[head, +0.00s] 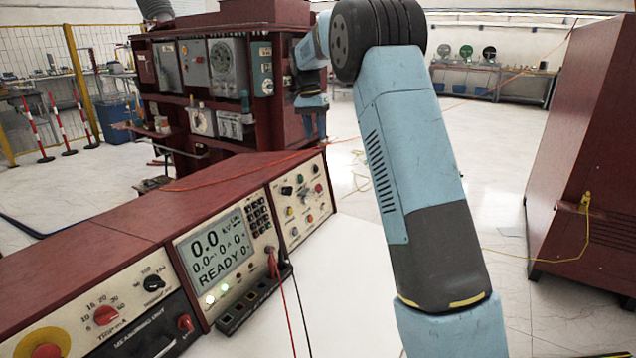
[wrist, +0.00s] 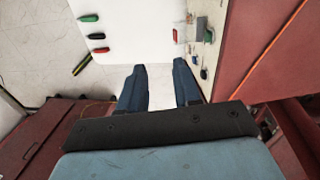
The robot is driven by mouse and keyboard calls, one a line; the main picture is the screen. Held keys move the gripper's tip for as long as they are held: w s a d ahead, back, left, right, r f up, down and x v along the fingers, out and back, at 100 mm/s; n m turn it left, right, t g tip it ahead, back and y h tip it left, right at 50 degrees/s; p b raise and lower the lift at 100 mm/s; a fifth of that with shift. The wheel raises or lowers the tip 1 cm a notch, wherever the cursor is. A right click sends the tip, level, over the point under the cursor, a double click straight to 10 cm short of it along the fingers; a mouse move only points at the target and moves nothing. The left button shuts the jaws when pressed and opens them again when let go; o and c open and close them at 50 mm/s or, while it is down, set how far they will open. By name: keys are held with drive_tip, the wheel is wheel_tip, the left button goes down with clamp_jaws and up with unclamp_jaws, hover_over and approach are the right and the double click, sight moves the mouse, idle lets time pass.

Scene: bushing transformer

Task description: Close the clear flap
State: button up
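My gripper (wrist: 159,67) shows in the wrist view with its two dark blue fingers apart and nothing between them. In the head view the arm reaches to the right side of the dark red cabinet (head: 275,18), and the finger tips are hard to make out there. A small greyish, possibly see-through piece (wrist: 203,34) stands out from a pale panel (wrist: 216,14) in the wrist view, ahead and right of the fingers and apart from them. It may be the clear flap, but I cannot tell for sure. No clear flap can be made out in the head view.
Several coloured handles, one of them green (wrist: 88,18), lie left of the fingers in the wrist view. A control console (head: 215,250) with a lit screen fills the front left of the head view. A red cabinet (head: 590,150) stands at right. Open floor (head: 490,150) lies between.

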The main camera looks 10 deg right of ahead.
drive_tip(key=m, duration=0.1)
hover_over(313, 190)
drive_tip(key=w, duration=0.1)
wheel_tip(313, 190, down, 5)
drive_tip(key=shift+g, duration=0.3)
drive_tip(key=f, duration=0.4)
drive_tip(key=s+f, duration=0.1)
drive_tip(key=f, duration=0.4)
drive_tip(key=d+f, duration=0.1)
drive_tip(key=f, duration=0.3)
drive_tip(key=shift+s+f, duration=0.25)
drive_tip(key=shift+s, duration=0.15)
clamp_jaws()
